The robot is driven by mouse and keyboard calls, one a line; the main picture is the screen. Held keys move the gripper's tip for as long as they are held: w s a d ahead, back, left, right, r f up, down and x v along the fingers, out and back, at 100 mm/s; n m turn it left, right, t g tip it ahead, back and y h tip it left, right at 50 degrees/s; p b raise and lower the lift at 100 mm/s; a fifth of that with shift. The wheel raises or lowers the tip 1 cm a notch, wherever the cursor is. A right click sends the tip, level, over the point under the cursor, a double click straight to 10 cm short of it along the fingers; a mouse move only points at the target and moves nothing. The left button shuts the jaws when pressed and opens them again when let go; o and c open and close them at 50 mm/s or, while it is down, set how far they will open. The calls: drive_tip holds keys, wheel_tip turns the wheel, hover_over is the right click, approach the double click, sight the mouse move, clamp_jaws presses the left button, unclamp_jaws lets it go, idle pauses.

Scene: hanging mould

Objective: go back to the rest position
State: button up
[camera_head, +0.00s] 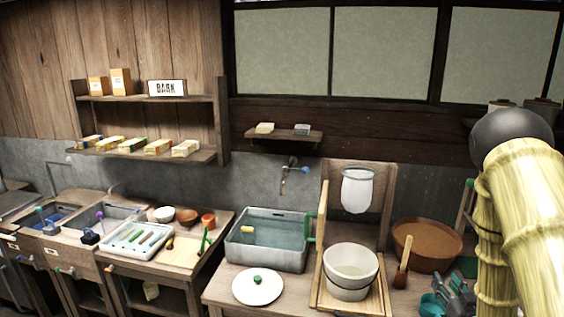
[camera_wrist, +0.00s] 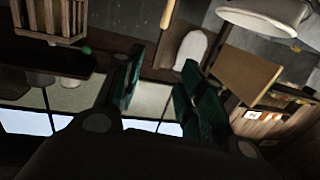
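My gripper (camera_wrist: 159,72) shows in the wrist view, its two dark green fingers apart with nothing visible between them. The wrist view is tilted and looks upside down, with the windows low in the picture. A white mould (camera_head: 357,190) hangs on an upright wooden board above a white bucket (camera_head: 350,270). A white rounded shape, probably the mould (camera_wrist: 192,50), shows beyond the fingers in the wrist view, apart from them.
A water-filled grey basin (camera_head: 265,240) and a white lid (camera_head: 258,287) stand left of the bucket. A brown bowl (camera_head: 427,246) and wooden-handled brush (camera_head: 403,264) stand right of it. A tray (camera_head: 141,239) and wall shelves (camera_head: 146,98) are farther left.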

drive_tip(key=s+a+f+g+b, duration=0.25)
drive_tip(key=s+a+f, duration=0.2)
drive_tip(key=f, duration=0.45)
drive_tip(key=s+a+f+g+b, duration=0.1)
drive_tip(key=s+a+f+g, duration=0.3)
drive_tip(key=f, duration=0.5)
drive_tip(key=s+a+f+g+b, duration=0.2)
drive_tip(key=s+a+f, duration=0.3)
drive_tip(key=f, duration=0.4)
drive_tip(key=s+a+f+g+b, duration=0.1)
drive_tip(key=s+a+f+g, duration=0.2)
drive_tip(key=s, duration=0.5)
drive_tip(key=s+a+f+g+y+b, duration=0.1)
drive_tip(key=s+a+f+g, duration=0.2)
drive_tip(key=s, duration=0.6)
drive_tip(key=s+a+f+g+b, duration=0.2)
drive_tip(key=s+a+f+g, duration=0.1)
drive_tip(key=s+a+f, duration=0.4)
drive_tip(key=shift+s+n+y, duration=0.3)
drive_tip(key=shift+s, duration=0.8)
